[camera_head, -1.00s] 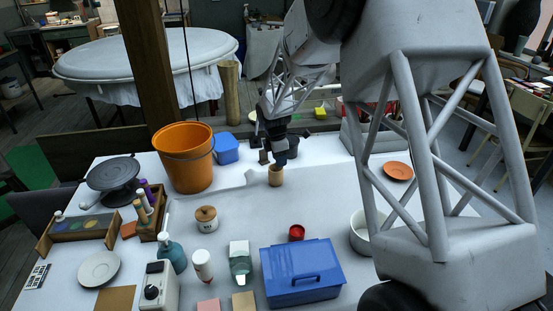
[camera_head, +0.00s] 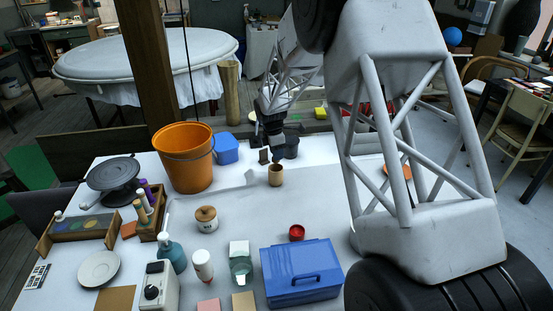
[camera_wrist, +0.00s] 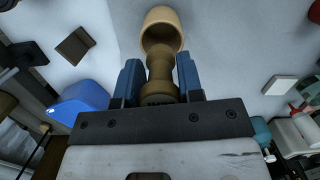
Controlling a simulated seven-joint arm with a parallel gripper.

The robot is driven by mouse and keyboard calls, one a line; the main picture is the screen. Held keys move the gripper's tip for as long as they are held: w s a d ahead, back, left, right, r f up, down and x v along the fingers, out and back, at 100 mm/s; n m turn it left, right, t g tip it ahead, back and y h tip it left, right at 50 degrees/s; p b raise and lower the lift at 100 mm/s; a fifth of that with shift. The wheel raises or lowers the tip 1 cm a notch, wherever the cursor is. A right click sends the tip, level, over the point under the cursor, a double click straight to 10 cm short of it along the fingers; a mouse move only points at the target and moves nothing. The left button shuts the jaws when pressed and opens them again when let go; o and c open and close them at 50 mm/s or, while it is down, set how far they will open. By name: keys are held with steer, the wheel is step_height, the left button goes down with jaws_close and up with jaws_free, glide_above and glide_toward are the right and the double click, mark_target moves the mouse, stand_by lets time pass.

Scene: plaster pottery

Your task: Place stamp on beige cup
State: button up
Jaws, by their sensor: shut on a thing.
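In the wrist view the cup (camera_wrist: 162,15) is at the top, just beyond the fingertips. My gripper (camera_wrist: 158,80) has its blue fingers closed on the sides of a brown turned stamp (camera_wrist: 160,70). The stamp's far end overlaps the cup's opening in the wrist view; whether they touch cannot be told.
The orange bucket (camera_head: 186,160) and blue container (camera_head: 226,148) are to the left. Table around the cup's front is clear.

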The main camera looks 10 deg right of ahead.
steer(key=shift+f, duration=1.45)
steer(key=shift+f, duration=0.15)
steer(key=o, duration=0.9)
steer(key=shift+a+r, duration=0.25)
steer(key=shift+r, duration=1.8)
steer(key=shift+a+r, duration=0.25)
steer(key=shift+r, duration=1.75)
steer(key=shift+a+r, duration=0.25)
steer(key=shift+r, duration=1.8)
